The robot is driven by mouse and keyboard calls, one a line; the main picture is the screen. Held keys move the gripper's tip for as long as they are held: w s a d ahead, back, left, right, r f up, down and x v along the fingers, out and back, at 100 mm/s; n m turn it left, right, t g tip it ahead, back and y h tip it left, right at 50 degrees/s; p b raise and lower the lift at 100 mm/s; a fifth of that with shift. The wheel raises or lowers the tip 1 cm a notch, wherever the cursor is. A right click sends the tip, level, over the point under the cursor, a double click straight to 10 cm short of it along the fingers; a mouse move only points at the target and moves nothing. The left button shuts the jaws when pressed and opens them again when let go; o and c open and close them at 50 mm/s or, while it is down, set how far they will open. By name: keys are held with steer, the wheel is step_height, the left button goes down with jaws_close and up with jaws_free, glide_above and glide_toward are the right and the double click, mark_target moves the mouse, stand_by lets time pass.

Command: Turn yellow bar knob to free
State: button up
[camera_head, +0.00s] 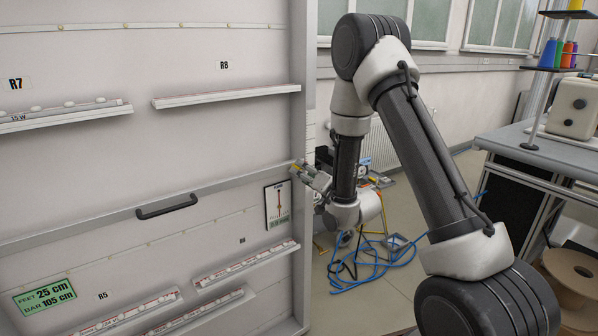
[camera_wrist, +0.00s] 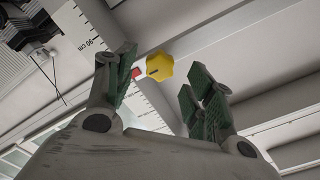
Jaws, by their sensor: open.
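A yellow lobed knob (camera_wrist: 159,67) with a short dark line on its face shows in the wrist view. It lies between and just beyond the two fingertips of my gripper (camera_wrist: 161,80), with no contact that I can see. The gripper is open and empty. In the head view my gripper (camera_head: 306,172) is at the right edge of the white panel (camera_head: 200,140). A small yellow patch (camera_head: 295,167) shows at its tips; the knob is too small to make out clearly there. I cannot read any marking for free.
A ruler strip (camera_wrist: 90,40) and a small red piece (camera_wrist: 138,73) are left of the knob in the wrist view. The panel carries a dark handle (camera_head: 166,206), a small framed card (camera_head: 279,204) and several ledges. Blue cables (camera_head: 375,262) lie on the floor behind my arm.

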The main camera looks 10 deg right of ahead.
mark_target(299, 169)
steer(key=shift+x, duration=1.7)
steer(key=c, duration=1)
steer(key=shift+d+n, duration=0.1)
steer(key=shift+n, duration=8.8)
